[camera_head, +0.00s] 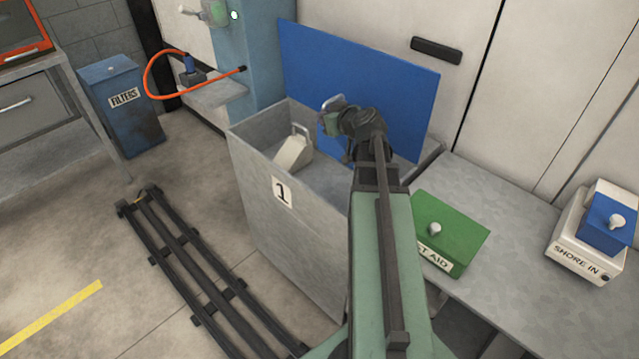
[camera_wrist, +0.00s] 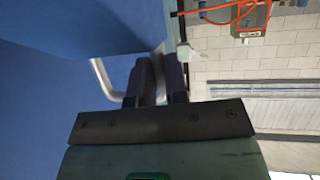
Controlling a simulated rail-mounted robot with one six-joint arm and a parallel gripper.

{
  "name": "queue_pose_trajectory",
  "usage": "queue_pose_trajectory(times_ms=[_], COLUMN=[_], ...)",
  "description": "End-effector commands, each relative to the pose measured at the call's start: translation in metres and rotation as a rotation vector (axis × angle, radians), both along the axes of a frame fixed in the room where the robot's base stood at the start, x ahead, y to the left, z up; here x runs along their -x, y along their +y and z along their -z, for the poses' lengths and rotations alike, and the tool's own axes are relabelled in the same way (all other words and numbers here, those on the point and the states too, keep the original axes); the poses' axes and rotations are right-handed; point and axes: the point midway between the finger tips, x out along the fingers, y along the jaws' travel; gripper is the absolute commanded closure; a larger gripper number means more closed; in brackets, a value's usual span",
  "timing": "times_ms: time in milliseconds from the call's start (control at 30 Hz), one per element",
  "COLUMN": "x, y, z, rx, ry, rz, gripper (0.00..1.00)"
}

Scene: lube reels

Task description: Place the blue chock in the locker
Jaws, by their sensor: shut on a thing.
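The locker (camera_head: 290,235) is a grey open box labelled 1. Its blue lid (camera_head: 380,80) stands upright along the back edge. My gripper (camera_head: 334,113) is above the locker opening, in front of the lid. In the wrist view my gripper (camera_wrist: 158,68) is shut on a pale grey handle, which I take to belong to the blue chock (camera_wrist: 101,80). Blue surfaces fill the left and top there, and I cannot clearly separate chock from lid. In the head view the chock's body is not distinct against the lid.
A cream chock (camera_head: 294,153) with a pale handle is inside the locker at its left. A bench (camera_head: 505,215) on the right carries a green first aid box (camera_head: 455,238) and a white SHORE IN box (camera_head: 580,237). Dark floor rails (camera_head: 195,265) run left of the locker.

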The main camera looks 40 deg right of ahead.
Motion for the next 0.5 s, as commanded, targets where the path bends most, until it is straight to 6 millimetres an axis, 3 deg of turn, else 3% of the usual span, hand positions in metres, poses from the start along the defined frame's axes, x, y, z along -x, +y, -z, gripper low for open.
queue_pose_trajectory(times_ms=[33, 300, 500], x=[0.0, 0.0, 0.0], y=[0.0, 0.0, 0.0], z=[0.018, 0.101, 0.15], rx=[0.0, 0.0, 0.0], ry=[-0.001, -0.001, -0.001], rz=[0.0, 0.0, 0.0], gripper=[1.0, 1.0, 1.0])
